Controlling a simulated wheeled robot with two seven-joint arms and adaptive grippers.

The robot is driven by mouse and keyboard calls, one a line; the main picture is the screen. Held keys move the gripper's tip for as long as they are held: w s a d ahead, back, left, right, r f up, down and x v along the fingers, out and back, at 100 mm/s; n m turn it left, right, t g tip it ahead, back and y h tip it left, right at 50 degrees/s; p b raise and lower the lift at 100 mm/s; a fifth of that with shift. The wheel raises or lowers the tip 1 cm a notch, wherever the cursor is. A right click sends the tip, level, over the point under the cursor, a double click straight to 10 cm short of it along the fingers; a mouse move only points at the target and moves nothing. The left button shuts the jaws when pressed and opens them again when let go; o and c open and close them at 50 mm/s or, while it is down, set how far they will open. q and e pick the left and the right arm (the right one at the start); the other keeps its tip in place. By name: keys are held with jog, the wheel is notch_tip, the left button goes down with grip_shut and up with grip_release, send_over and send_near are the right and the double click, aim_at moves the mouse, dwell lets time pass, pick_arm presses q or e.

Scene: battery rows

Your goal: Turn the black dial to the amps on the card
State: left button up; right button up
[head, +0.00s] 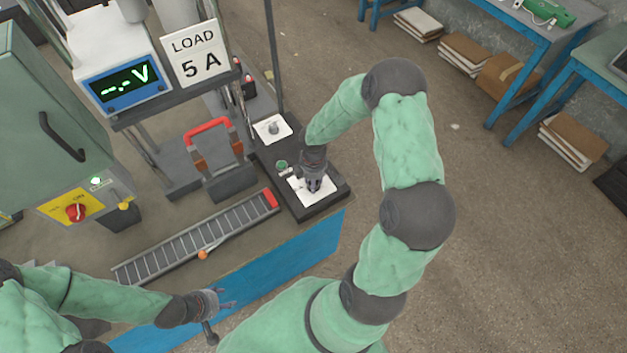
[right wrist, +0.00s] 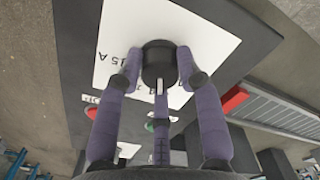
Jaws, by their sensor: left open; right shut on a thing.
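The card (head: 195,53) reads LOAD 5 A and stands upright at the upper left of the head view. The black dial (right wrist: 159,58) sits on a white scale plate (right wrist: 205,42) in the right wrist view. A "15 A" mark shows left of the dial, with other marks partly hidden by the fingers. My right gripper (head: 313,187) reaches down over the plate and is shut on the dial, its fingers around the knob. The dial is hidden under the gripper in the head view. My left gripper (head: 224,300) is open and empty at the lower left, away from the dial.
A blue meter (head: 125,86) shows "--.- V". A red-handled switch (head: 208,130), a roller track (head: 195,240) and a second white plate (head: 272,129) are near the dial's black base (head: 336,190).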

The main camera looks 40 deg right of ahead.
jog(key=o, duration=1.1)
jog(key=shift+o, duration=0.2)
notch_tip(320, 180, up, 12)
dwell(0.4)
